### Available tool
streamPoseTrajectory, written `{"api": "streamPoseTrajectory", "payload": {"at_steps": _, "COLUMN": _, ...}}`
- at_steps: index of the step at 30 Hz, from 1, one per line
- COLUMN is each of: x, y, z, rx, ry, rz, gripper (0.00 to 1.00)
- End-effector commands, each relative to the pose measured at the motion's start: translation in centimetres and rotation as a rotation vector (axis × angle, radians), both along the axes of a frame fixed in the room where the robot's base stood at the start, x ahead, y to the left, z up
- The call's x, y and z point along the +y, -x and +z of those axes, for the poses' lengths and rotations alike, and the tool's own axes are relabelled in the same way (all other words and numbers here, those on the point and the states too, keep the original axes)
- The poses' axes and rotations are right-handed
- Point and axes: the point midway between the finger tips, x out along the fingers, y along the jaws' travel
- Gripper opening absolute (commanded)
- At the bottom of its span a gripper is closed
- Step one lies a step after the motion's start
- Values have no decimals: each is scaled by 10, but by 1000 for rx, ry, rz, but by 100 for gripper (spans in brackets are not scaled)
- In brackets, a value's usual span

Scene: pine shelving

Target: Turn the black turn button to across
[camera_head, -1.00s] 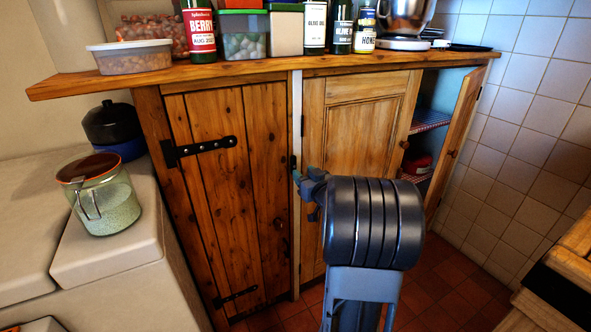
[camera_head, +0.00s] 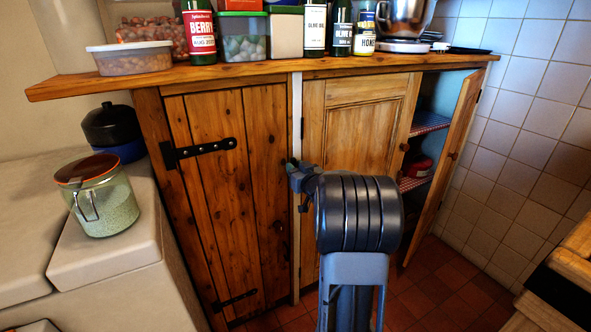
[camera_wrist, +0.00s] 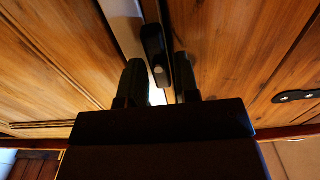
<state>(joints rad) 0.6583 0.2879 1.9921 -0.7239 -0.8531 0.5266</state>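The black turn button (camera_wrist: 153,42) is a long narrow bar with a pale screw, mounted at the white post between the two cupboard doors. In the wrist view it lies roughly along the post. My gripper (camera_wrist: 160,82) is open, with one dark finger to each side of the button's near end. I cannot tell whether either finger touches it. In the head view my gripper (camera_head: 294,171) is at the post, and it largely hides the button there.
The plank door (camera_head: 217,110) with black strap hinges is shut on the left. The panelled door (camera_head: 357,115) beside it looks shut. A third door (camera_head: 459,130) stands open at the right, showing shelves. Jars and bottles line the wooden top (camera_head: 250,74).

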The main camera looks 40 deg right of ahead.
Motion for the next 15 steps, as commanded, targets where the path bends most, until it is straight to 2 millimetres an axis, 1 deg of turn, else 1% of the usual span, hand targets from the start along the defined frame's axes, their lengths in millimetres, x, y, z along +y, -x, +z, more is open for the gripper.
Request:
{"api": "streamPoseTrajectory", "payload": {"at_steps": 1, "x": 0, "y": 0, "z": 0, "rx": 0, "ry": 0, "rz": 0, "gripper": 24}}
{"api": "streamPoseTrajectory", "payload": {"at_steps": 9, "x": 0, "y": 0, "z": 0, "rx": 0, "ry": 0, "rz": 0, "gripper": 0}}
{"api": "streamPoseTrajectory", "payload": {"at_steps": 15, "x": 0, "y": 0, "z": 0, "rx": -1, "ry": -8, "rz": 0, "gripper": 0}}
